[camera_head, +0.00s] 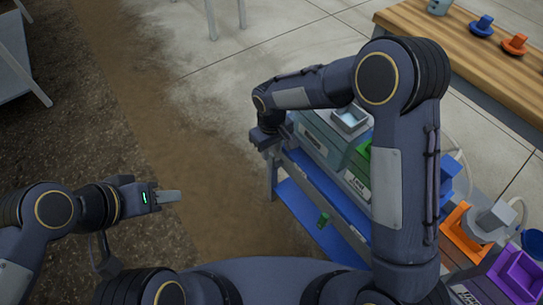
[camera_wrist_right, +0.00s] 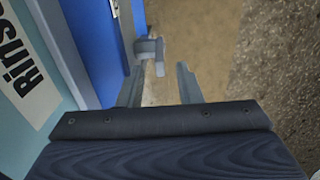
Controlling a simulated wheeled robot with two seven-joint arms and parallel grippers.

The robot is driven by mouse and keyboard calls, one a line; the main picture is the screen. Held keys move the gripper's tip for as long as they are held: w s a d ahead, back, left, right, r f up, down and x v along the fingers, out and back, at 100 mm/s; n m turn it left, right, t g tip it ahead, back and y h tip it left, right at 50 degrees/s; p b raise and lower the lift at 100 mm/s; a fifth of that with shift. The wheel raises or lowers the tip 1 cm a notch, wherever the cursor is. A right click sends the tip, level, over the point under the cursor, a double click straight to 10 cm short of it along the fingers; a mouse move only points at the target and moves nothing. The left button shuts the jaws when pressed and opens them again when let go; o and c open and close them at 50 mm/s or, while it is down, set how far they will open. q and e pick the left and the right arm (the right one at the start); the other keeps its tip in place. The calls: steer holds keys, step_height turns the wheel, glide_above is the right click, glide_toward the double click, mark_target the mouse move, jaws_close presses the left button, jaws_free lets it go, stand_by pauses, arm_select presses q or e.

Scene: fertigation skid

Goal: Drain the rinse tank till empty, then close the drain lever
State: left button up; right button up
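The rinse tank is the teal box with a white label in the head view (camera_head: 325,150); its label, reading "Rins", fills the left of the right wrist view (camera_wrist_right: 28,75). A grey lever-like piece (camera_wrist_right: 150,48) sticks out beside the blue frame in the right wrist view, apparently the drain lever. My right gripper (camera_wrist_right: 160,82) is open, with the piece showing in the gap at or beyond its fingertips; contact cannot be told. In the head view the right gripper (camera_head: 268,140) is at the tank's left end, partly hidden. My left gripper (camera_head: 168,197) is over bare ground, its fingers seen edge-on.
A grey open-topped vessel with pale contents (camera_head: 350,118) sits on the tank. A blue shelf (camera_head: 310,212) runs below the tanks. Orange (camera_head: 462,232) and purple (camera_head: 518,275) fittings stand at right. A wooden bench (camera_head: 470,45) is at the back right. The dirt path is clear.

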mark_target(272, 155)
steer(key=shift+f+b, duration=0.4)
steer(key=shift+f, duration=1.45)
jaws_close()
